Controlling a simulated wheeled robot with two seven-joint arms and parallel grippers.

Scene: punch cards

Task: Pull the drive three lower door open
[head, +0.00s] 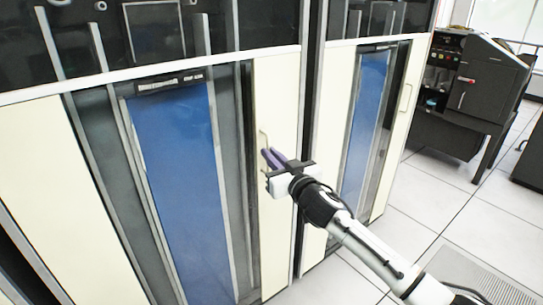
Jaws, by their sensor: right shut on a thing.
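A tall drive cabinet fills the left and middle of the head view, with a lower door (175,190) that has a blue panel and cream side strips. A slim upright handle (263,138) sits on the cream strip at the door's right side. My right gripper (268,157) is at this handle, its purple fingers shut on it. The fingers hide the handle's lower part. The door looks flush with the cabinet front. My left gripper is not in view.
A second cabinet door with a blue panel (366,120) and its own handle (405,98) stands to the right. A dark machine (485,85) stands farther back right. White tiled floor (440,205) is open between them. A grey floor grille (475,275) lies at the lower right.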

